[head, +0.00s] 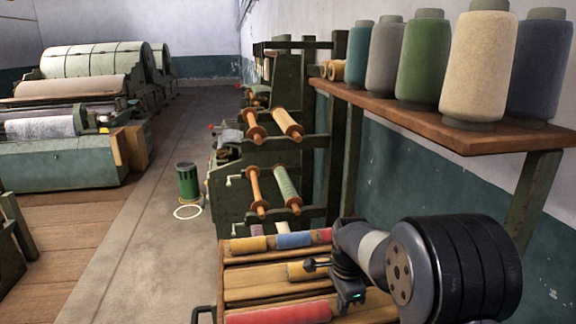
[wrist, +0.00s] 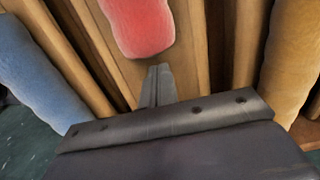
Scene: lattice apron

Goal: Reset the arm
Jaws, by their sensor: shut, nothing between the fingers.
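My gripper (head: 309,265) shows in the head view above the wooden slatted rack at the lower middle, its slim fingers pointing left. In the wrist view my gripper (wrist: 158,72) has its two fingers together, with nothing between them. The fingertips are over bare wood, just below the end of a red roll (wrist: 139,25) in the picture. A blue roll (wrist: 38,75) lies to the left and an orange-yellow roll (wrist: 292,62) to the right. My arm hides part of the rack's right side in the head view.
The slatted rack (head: 240,278) holds several coloured rolls, including a red one (head: 278,313) at the front. A spool frame (head: 310,146) stands behind it. A wall shelf (head: 400,112) with large cones overhangs on the right. A green bin (head: 188,183) stands on the open aisle floor.

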